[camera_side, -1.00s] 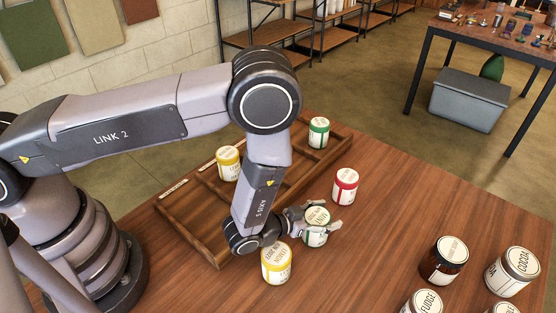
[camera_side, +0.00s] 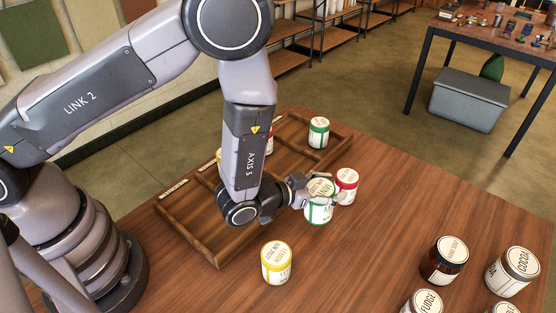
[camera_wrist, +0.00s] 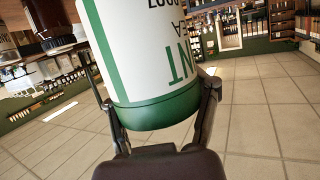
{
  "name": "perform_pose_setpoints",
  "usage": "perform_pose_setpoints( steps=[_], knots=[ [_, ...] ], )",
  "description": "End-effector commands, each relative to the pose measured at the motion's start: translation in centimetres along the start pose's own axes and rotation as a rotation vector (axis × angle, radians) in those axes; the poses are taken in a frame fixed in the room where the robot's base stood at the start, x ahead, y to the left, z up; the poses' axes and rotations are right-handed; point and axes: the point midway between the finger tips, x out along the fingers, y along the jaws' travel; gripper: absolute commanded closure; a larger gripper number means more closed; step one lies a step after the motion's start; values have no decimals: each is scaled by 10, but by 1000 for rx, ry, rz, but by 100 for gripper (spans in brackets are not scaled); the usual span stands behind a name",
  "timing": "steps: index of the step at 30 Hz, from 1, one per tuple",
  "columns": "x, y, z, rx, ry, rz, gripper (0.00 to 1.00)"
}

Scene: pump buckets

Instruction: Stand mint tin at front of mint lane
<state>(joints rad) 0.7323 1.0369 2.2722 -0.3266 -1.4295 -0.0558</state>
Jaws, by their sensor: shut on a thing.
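My gripper (camera_side: 304,192) is shut on a white mint tin (camera_side: 319,212) with green bands. It appears held above the table, just outside the tray's front edge. In the wrist view the mint tin (camera_wrist: 145,60) sits between both fingers (camera_wrist: 160,115), its lettering upside down. Another green-banded tin (camera_side: 318,132) stands in the far right lane of the wooden tray (camera_side: 217,258). Its label is too small to read. My arm hides part of the tray's middle.
A red tin (camera_side: 346,186) stands close behind and right of the held tin. A yellow tin (camera_side: 277,264) stands on the table in front. A yellow tin (camera_side: 219,157) and a red tin (camera_side: 270,138) show partly behind my arm.

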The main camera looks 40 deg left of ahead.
Motion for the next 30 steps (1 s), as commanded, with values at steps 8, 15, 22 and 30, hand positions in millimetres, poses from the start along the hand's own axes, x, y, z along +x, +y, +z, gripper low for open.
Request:
perform_pose_setpoints(
  steps=[8,15,22,30],
  knots=[
    [21,-58,-29,1,-3,-8,86],
    [33,-175,-52,19,-18,5,86],
    [12,-268,-58,29,-31,18,86],
    [3,-308,-56,35,-37,29,86]
  ],
)
